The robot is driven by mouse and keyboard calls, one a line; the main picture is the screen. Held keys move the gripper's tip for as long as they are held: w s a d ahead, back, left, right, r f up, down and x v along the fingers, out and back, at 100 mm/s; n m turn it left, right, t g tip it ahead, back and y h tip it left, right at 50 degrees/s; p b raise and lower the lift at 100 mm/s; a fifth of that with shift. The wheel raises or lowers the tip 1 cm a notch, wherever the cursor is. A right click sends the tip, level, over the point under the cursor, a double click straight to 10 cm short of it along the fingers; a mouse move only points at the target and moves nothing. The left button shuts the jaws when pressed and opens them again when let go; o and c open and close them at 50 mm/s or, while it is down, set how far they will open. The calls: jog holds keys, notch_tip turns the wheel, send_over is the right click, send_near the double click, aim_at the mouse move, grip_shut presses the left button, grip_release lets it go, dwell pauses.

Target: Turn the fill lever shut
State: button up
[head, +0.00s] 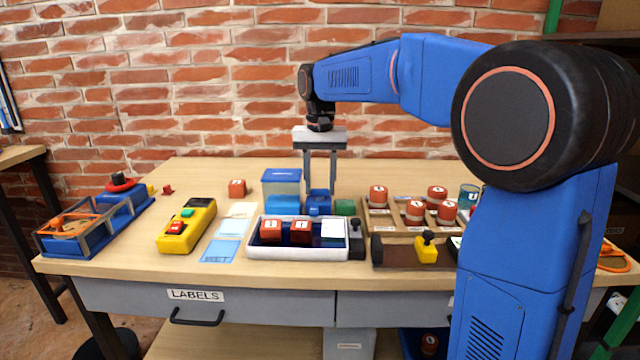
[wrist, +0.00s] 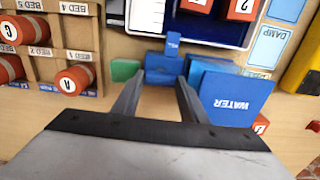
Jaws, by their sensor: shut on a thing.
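The fill lever (head: 319,206) looks like a small blue block beside the blue water tank (head: 282,183), behind the white-rimmed tray. It also shows in the wrist view (wrist: 164,66), with a narrow blue tab pointing toward the tray. My gripper (head: 320,191) points straight down over it. The two fingertips (wrist: 160,82) lie on either side of the blue block, shut on it. The fingers partly hide its sides, and its exact turn angle is hard to tell. The tank is marked WATER in the wrist view (wrist: 237,100).
A green block (head: 345,207) sits close at the lever's right. The white-rimmed tray (head: 305,255) with red blocks stands in front. A wooden rack (head: 382,222) holds several red-capped jars at right. A yellow button box (head: 187,227) lies left. The tabletop behind is mostly clear.

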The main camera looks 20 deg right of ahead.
jog(key=o, duration=1)
jog(key=shift+o, duration=0.2)
